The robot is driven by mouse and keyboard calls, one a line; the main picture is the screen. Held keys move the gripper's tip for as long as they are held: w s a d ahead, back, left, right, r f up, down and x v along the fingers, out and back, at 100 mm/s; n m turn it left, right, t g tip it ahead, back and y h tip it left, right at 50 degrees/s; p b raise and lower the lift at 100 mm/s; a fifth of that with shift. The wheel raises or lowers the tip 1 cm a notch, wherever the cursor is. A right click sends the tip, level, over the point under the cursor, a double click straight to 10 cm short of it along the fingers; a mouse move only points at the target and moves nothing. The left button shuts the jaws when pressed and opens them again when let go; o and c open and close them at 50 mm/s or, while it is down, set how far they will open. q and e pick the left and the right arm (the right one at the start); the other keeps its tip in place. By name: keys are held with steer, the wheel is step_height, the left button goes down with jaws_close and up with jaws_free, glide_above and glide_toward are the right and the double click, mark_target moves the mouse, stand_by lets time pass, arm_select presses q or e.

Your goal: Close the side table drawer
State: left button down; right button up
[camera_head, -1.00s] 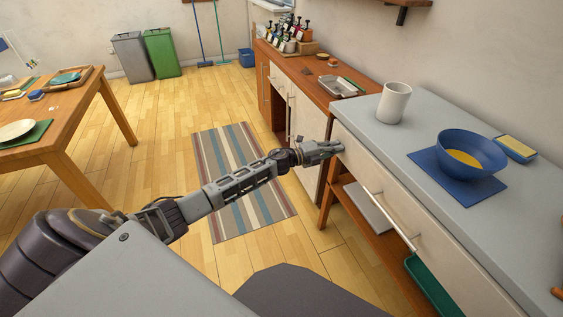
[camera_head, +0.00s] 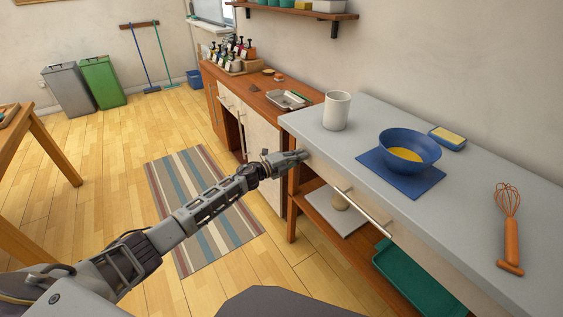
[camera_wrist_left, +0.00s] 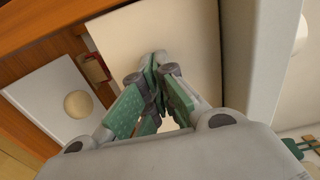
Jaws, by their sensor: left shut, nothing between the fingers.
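The side table (camera_head: 455,208) has a grey top and a cream drawer front (camera_head: 425,248) with a bar handle (camera_head: 362,210). The drawer front looks close to flush under the top; I cannot tell whether a small gap is left. My right gripper is out of view.
On the top stand a white mug (camera_head: 337,111), a blue bowl (camera_head: 409,150) on a blue mat, a sponge dish (camera_head: 447,138) and a whisk (camera_head: 510,235). A green tray (camera_head: 405,275) lies on the shelf below. A wooden cabinet (camera_head: 262,92) adjoins at the far end. Striped rug and open floor lie left.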

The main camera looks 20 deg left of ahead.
arm_select(q)
steer(key=v, duration=1.1)
stand_by(0.3)
steer(key=shift+s+a, duration=0.1)
steer(key=shift+a, duration=0.05)
steer(key=shift+f, duration=0.1)
stand_by(0.4)
